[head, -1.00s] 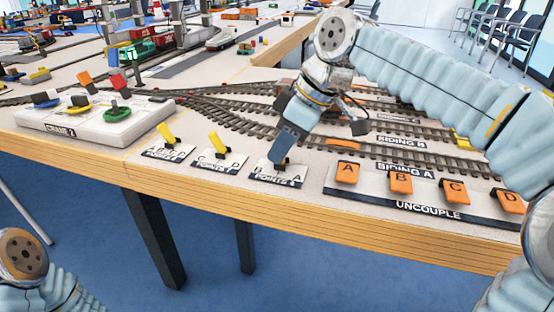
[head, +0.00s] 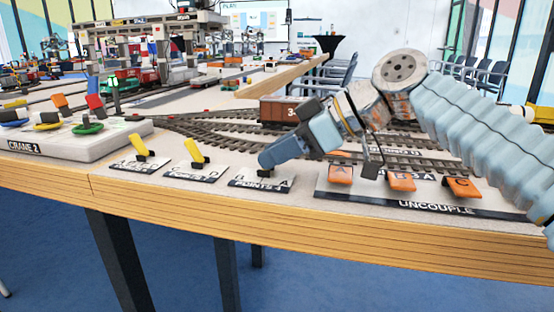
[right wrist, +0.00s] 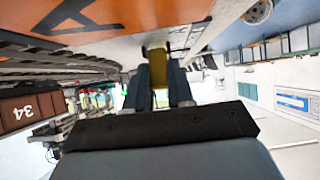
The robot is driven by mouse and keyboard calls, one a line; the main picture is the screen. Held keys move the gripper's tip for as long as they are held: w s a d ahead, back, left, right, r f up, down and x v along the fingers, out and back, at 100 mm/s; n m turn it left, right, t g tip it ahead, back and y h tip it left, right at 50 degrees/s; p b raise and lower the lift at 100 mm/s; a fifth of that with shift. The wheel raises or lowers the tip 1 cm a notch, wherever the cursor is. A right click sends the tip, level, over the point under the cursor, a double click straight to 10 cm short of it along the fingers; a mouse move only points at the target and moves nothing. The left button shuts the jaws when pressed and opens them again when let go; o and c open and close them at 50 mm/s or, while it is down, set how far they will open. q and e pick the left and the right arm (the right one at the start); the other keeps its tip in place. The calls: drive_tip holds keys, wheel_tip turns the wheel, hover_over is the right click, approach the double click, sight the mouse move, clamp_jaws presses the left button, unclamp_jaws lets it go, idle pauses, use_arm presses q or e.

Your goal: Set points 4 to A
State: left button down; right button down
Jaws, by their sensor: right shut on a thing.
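The points panel with the A label (head: 248,182) is the rightmost of three small plates along the table's front edge; its number is hard to read. My right gripper (head: 266,163) leans in low from the right over this panel. In the right wrist view its fingers (right wrist: 160,82) are shut on a yellow lever handle (right wrist: 157,66). In the head view the gripper hides that handle; only the dark lever foot shows, so its exact position cannot be told. My left gripper is not in view.
Two other yellow levers, left (head: 138,144) and middle (head: 193,151), stand nearby. The UNCOUPLE plate (head: 400,203) with orange tabs lies close on the right. Tracks and a brown wagon (head: 280,110) are behind. The crane 2 box (head: 75,145) is left.

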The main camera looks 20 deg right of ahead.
drive_tip(key=shift+f, duration=0.1)
drive_tip(key=c, duration=1)
unclamp_jaws()
drive_tip(key=p+v, duration=0.3)
drive_tip(key=v, duration=1)
drive_tip(key=shift+d, duration=0.1)
drive_tip(key=shift+s+d+r, duration=0.2)
drive_tip(key=shift+d+r, duration=0.05)
